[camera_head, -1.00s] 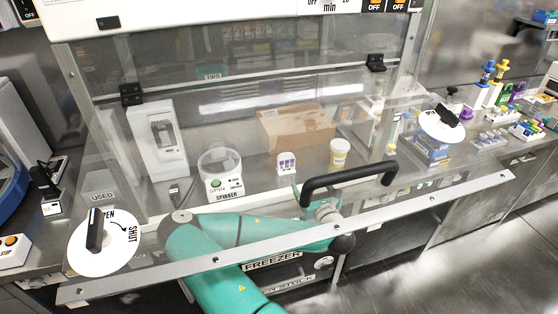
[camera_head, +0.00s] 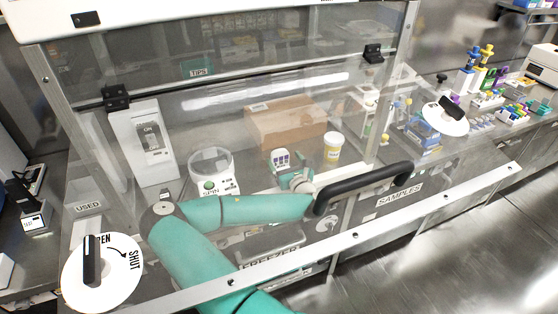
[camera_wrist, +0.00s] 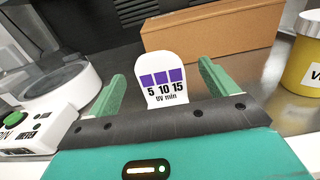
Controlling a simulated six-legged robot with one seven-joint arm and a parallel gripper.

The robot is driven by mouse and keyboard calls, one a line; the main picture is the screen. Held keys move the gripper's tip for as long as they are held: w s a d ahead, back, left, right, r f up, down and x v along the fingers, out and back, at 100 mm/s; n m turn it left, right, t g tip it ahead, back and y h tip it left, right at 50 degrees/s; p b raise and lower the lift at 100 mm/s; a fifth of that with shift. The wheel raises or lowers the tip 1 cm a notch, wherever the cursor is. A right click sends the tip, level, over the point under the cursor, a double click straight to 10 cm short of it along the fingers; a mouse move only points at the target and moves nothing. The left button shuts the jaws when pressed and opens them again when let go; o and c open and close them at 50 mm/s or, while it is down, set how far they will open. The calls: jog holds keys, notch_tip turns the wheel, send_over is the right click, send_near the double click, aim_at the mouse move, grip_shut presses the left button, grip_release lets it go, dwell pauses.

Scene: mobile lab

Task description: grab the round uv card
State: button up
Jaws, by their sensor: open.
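The round uv card (camera_wrist: 163,80) is a white rounded card with purple squares and the print "5 10 15 UV min". It stands upright on the metal bench in the wrist view, between and a little beyond my fingers. It also shows in the head view (camera_head: 281,158), just above my gripper (camera_head: 298,180). My gripper (camera_wrist: 158,85) is open, with one green finger on each side of the card in the picture. The card's lower edge is hidden behind the gripper's dark front. I cannot tell whether any finger touches it.
The spinner (camera_head: 210,170) stands left of the card. A cardboard box (camera_head: 285,125) is behind it, and a yellow-and-white cup (camera_head: 332,148) is to the right. The clear hood sash with its black handle (camera_head: 365,187) hangs close to my arm.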

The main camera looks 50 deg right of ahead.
jog(key=x, duration=0.6)
jog(key=shift+f, duration=0.2)
jog(key=shift+a, duration=0.1)
jog(key=c, duration=1.1)
jog(key=shift+r, duration=0.1)
jog(key=shift+c, duration=0.2)
